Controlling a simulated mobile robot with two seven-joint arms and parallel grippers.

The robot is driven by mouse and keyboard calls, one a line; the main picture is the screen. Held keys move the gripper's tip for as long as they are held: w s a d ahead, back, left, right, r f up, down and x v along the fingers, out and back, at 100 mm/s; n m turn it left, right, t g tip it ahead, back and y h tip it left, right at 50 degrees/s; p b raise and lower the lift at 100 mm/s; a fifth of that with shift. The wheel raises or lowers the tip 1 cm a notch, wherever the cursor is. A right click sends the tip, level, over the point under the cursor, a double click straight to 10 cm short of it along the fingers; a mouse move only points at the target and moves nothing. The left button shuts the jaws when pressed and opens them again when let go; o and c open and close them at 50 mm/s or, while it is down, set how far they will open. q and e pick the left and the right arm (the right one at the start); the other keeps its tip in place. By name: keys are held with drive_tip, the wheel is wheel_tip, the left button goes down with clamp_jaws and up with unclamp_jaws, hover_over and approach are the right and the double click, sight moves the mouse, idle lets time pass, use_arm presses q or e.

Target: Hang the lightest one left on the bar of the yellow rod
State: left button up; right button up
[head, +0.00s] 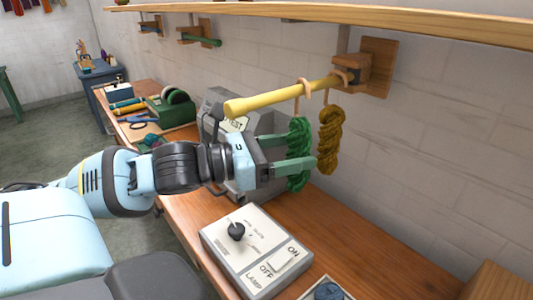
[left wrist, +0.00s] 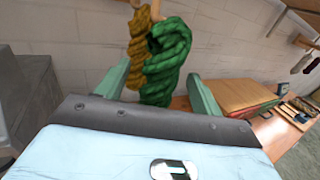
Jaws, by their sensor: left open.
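The yellow rod (head: 285,94) juts out from a wooden wall mount. A mustard skein (head: 330,140) hangs from it nearer the mount. A green skein (head: 298,135) hangs beside it, nearer the free end, under a tan loop on the rod. My left gripper (head: 302,152) is open at the green skein, with its fingers on either side of it; I cannot tell whether they touch it. The left wrist view shows the green skein (left wrist: 166,62) between the fingers, with the mustard skein (left wrist: 138,38) just behind. My right gripper is out of view.
A switch box (head: 258,250) marked lamp stands on the wooden bench, with a dark blue coil (head: 328,291) at the front edge. A wooden shelf (head: 400,22) runs above the rod. A green rod (head: 205,41) sticks out further back.

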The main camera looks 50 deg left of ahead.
use_arm(q)
drive_tip(key=shift+v, duration=0.95)
drive_tip(key=shift+s+a+p, duration=0.3)
drive_tip(key=shift+s+p, duration=0.3)
drive_tip(key=shift+s+a, duration=0.25)
drive_tip(key=shift+s, duration=0.2)
